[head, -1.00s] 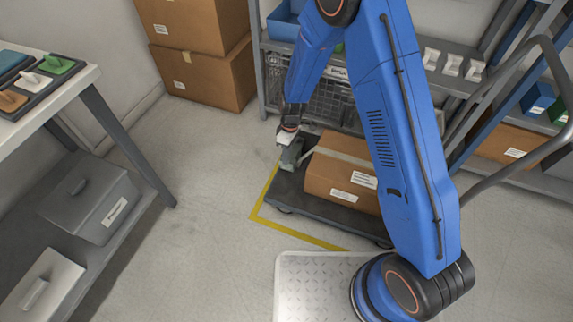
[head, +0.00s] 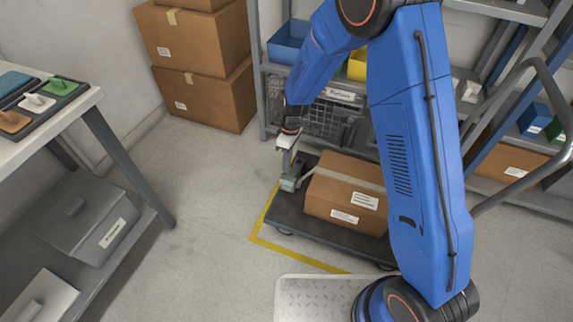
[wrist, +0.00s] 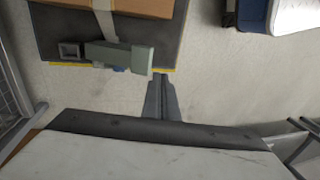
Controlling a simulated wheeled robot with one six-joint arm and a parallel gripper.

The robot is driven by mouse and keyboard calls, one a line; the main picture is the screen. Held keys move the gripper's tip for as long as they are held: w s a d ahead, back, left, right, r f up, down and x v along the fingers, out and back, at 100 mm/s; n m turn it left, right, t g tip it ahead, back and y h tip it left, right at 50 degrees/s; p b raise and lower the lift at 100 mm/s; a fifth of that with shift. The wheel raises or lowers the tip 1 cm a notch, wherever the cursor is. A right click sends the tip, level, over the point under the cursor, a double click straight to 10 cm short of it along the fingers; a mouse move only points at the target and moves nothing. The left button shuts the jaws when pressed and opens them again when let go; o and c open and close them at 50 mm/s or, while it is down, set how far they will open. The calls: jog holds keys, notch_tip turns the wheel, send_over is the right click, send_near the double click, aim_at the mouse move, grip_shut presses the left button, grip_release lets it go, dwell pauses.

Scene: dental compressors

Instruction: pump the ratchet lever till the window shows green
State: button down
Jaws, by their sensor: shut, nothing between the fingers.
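The grey-green ratchet (head: 290,183) sits at the left end of the strap over a cardboard box (head: 340,205) on a dark low trolley (head: 320,235). It also shows in the wrist view (wrist: 118,55), lying roughly level along the trolley's edge beside the pale strap (wrist: 103,20). My gripper (head: 288,168) is shut and empty, pointing down just above the ratchet in the head view. In the wrist view its closed dark fingers (wrist: 159,76) are close to the ratchet's right end; I cannot tell if they touch. The window and its colour cannot be made out.
A shelf rack (head: 262,75) with blue and yellow bins stands behind the trolley. Stacked cardboard boxes (head: 205,95) are at the back left, and a workbench (head: 85,105) is at the left. Clear floor (head: 200,230) lies between bench and trolley, inside which yellow tape (head: 300,258) edges the trolley.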

aim_at(288, 179)
dwell(0.4)
jog(key=w+d+r+g+y, duration=0.1)
jog(key=w+d+r+g, duration=0.1)
jog(key=w, duration=0.6)
jog(key=shift+w+d+r+g, duration=0.35)
jog(key=shift+d+r, duration=0.35)
jog(key=shift+r, duration=0.25)
jog(key=shift+w, duration=0.1)
jog(key=x, duration=1.4)
